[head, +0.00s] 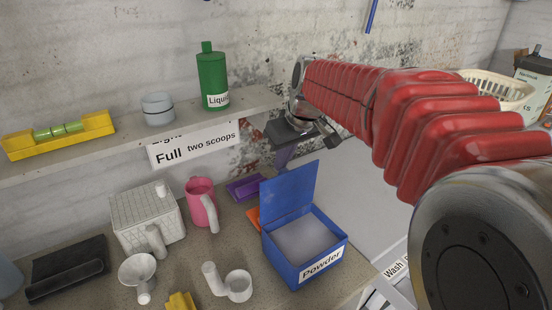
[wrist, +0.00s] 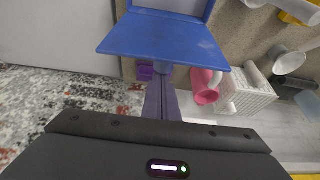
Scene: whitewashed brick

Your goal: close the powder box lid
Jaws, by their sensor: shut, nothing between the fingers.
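The blue powder box (head: 337,266) stands on the counter with a "Powder" label on its front and pale powder (head: 303,238) inside. Its blue lid (head: 288,192) is open, standing nearly upright at the back of the box. The lid also shows large in the wrist view (wrist: 165,38). My gripper (head: 283,160) is behind the lid near its upper edge, with its purple fingers pointing down. In the wrist view the fingers (wrist: 162,78) are together, empty, and reach to the lid's edge. I cannot tell whether they touch it.
A shelf (head: 120,138) with a green bottle (head: 212,76) runs above.

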